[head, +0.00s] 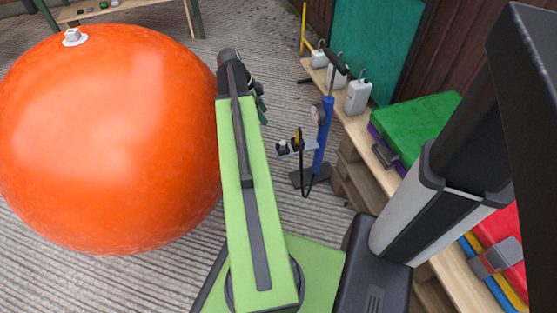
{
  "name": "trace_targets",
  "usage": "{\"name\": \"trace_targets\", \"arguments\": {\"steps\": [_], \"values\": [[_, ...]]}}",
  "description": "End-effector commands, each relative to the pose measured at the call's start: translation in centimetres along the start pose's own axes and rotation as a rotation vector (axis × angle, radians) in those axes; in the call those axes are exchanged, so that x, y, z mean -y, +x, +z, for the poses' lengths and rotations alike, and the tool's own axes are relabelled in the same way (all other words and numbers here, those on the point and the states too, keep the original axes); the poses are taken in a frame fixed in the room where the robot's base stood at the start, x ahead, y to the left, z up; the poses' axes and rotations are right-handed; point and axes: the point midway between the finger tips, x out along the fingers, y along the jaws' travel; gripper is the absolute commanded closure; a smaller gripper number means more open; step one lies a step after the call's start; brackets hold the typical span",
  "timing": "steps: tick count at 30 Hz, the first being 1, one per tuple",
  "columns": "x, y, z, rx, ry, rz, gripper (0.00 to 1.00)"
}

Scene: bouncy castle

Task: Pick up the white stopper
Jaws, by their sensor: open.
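A small white stopper-like piece (72,35) stands on a round white base on top of a large orange ball (110,140), at the upper left of the head view. My gripper (260,101) is at the far end of my green arm, right of the ball and apart from both pale pieces. It is partly hidden behind the arm. It looks empty.
The blue pump stand (325,135) with its hose stands close right of my arm. A low table (120,12) stands behind the ball. Bare ribbed floor lies between.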

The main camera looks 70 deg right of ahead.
Motion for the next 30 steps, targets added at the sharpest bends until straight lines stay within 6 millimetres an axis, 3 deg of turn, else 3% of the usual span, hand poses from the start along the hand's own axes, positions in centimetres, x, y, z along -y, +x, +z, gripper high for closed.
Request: {"name": "trace_targets", "arguments": {"steps": [1, 10, 24, 30], "values": [[0.1, 0.9, -0.1, -0.003, 0.008, 0.001, 0.52], [0.2, 2.0, -0.7, -0.006, 0.022, 0.003, 0.52], [0.2, 12.1, -0.7, -0.006, 0.024, 0.004, 0.52], [0.2, 12.8, -1.1, -0.006, 0.024, 0.004, 0.52]]}}
